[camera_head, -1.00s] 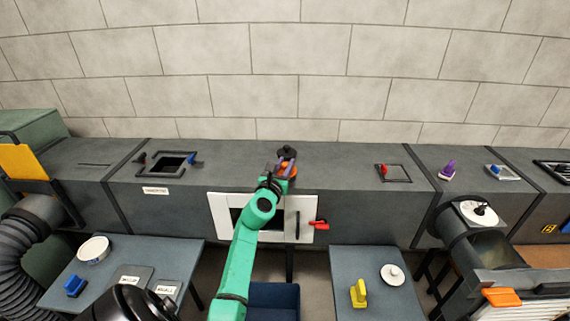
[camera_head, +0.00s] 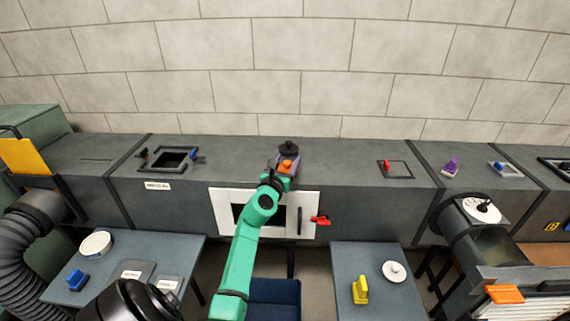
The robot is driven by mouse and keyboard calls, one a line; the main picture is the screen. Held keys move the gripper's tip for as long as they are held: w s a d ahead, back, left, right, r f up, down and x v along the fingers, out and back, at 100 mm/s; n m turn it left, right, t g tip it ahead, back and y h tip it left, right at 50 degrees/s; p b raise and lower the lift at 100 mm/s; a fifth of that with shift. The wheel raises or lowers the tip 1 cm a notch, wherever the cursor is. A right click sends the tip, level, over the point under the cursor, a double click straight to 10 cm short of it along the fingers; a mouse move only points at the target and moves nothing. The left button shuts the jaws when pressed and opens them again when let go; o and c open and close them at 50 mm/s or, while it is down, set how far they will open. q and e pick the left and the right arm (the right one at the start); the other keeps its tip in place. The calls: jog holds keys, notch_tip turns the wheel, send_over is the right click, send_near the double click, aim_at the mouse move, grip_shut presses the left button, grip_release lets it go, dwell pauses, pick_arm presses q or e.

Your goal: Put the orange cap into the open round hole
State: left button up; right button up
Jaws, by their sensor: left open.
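The orange cap (camera_head: 287,167) is on top of the dark duct, near its middle. My left gripper (camera_head: 286,164), on the green arm, is open with its purple-grey fingers on either side of the cap. A black round knob (camera_head: 289,148) shows just behind the cap. I see no open round hole; any opening under the cap or the gripper is hidden, so I cannot tell whether the cap sits in it. My right gripper is not in view.
A square opening (camera_head: 172,160) with a dark frame is at the left of the duct top. A white panel (camera_head: 309,203) with a red handle (camera_head: 320,220) is on the front. Side tables stand at left (camera_head: 150,255) and right (camera_head: 345,260).

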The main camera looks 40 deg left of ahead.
pick_arm(q)
jog(key=v, duration=1.5)
jog(key=w+d+f+n+g+h, duration=0.1)
jog(key=w+d+f+n+h, duration=0.1)
jog(key=f+n, duration=0.45)
jog(key=w+d+f+n+h, duration=0.1)
jog(key=d+f+n, duration=0.15)
jog(key=f, duration=0.65)
jog(key=s+d+f+n+g+h, duration=0.1)
jog(key=s+d+f+n+g, duration=0.15)
jog(key=f, duration=0.45)
jog(key=s+d+f+n+g, duration=0.1)
jog(key=f+n, duration=0.3)
jog(key=f, duration=0.3)
jog(key=s+d+f+n+g+h, duration=0.1)
jog(key=s+d+f+n+g, duration=0.15)
jog(key=f, duration=0.45)
jog(key=s+f+n+g, duration=0.3)
jog(key=s+f, duration=0.3)
jog(key=s, duration=0.4)
jog(key=s+d+f+n+g+h, duration=0.1)
jog(key=s+f+n+g, duration=0.1)
jog(key=s+f+n, duration=0.2)
jog(key=s+f+n+g, duration=0.3)
jog(key=s+f, duration=0.6)
jog(key=s, duration=0.6)
jog(key=shift+s+d+f+n+g+h+b, duration=0.2)
jog(key=shift+s+d+n+g+h+b, duration=0.15)
jog(key=shift+n, duration=0.25)
